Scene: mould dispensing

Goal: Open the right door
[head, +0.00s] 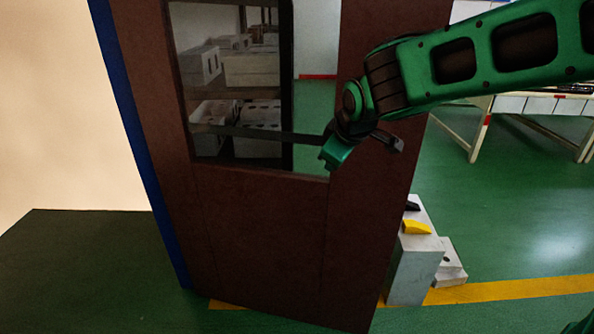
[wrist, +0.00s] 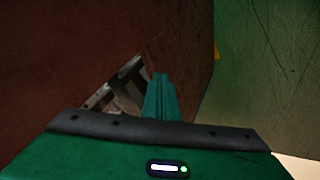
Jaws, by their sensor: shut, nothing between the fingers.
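The brown door (head: 255,235) fills the middle of the head view and has a window (head: 240,70) in its upper part. A blue strip (head: 140,150) runs along its left side, and green floor shows past its right edge. My gripper reaches in from the upper right, in front of the door near the window's lower right corner. In the wrist view, its teal fingers (wrist: 160,97) are together and empty, with the brown door surface (wrist: 60,60) ahead and to the left. I cannot tell whether they touch the door.
A light grey block unit (head: 412,265) with a yellow piece (head: 416,227) stands just right of the door's lower edge. A white table (head: 480,125) stands further back right. A yellow floor line (head: 510,289) crosses the open green floor. A beige wall (head: 60,110) is at left.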

